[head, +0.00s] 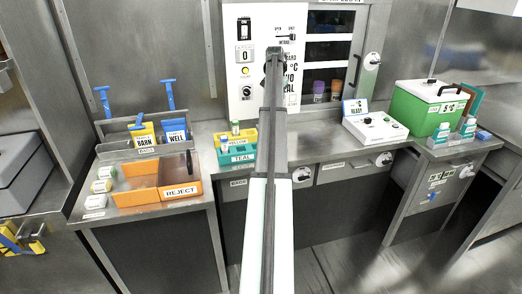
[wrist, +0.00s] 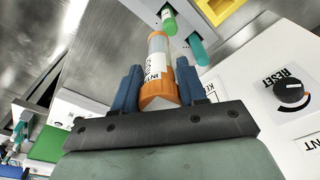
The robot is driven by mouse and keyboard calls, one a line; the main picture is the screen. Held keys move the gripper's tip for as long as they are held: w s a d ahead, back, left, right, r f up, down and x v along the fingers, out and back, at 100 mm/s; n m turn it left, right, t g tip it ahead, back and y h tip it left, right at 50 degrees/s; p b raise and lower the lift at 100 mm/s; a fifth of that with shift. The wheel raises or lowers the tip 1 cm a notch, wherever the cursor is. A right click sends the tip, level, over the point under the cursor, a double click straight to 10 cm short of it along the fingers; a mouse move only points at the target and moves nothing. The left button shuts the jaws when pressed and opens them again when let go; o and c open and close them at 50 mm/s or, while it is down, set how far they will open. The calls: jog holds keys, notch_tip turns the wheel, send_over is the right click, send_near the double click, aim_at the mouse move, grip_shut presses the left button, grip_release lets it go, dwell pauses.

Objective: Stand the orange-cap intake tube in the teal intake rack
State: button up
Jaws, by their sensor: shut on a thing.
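My gripper (wrist: 158,74) is shut on the orange-cap intake tube (wrist: 157,62) in the wrist view. The tube is clear with a white label, and orange shows at the end near the palm. The teal intake rack (head: 237,158) stands on the bench left of my arm in the head view, in front of a yellow rack (head: 246,134). A green-capped tube (head: 235,127) stands at the racks. In the head view my arm hides the gripper and held tube. The wrist view shows a green-capped tube (wrist: 169,20) beyond the held one, apart from it.
An orange reject bin (head: 180,189) and a grey caddy (head: 118,150) stand left of the racks. A white panel (head: 244,70) rises behind them. A white device (head: 375,129) and a green cooler box (head: 418,110) stand to the right. Bench between racks and device looks clear.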

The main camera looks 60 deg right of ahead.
jog(key=shift+w+a+f+m, duration=0.35)
jog(key=shift+w+a+f, duration=0.8)
jog(key=shift+a, duration=1.7)
jog(key=shift+w+a+f+m, duration=0.45)
jog(key=shift+a+f, duration=1.2)
jog(key=shift+a, duration=1.2)
jog(key=shift+w+f, duration=0.1)
jog(key=shift+f, duration=4.6)
jog(key=o, duration=1.1)
jog(key=shift+f, duration=0.1)
jog(key=shift+c, duration=0.2)
notch_tip(320, 180, up, 12)
jog(key=a, duration=0.1)
jog(key=shift+a, duration=0.35)
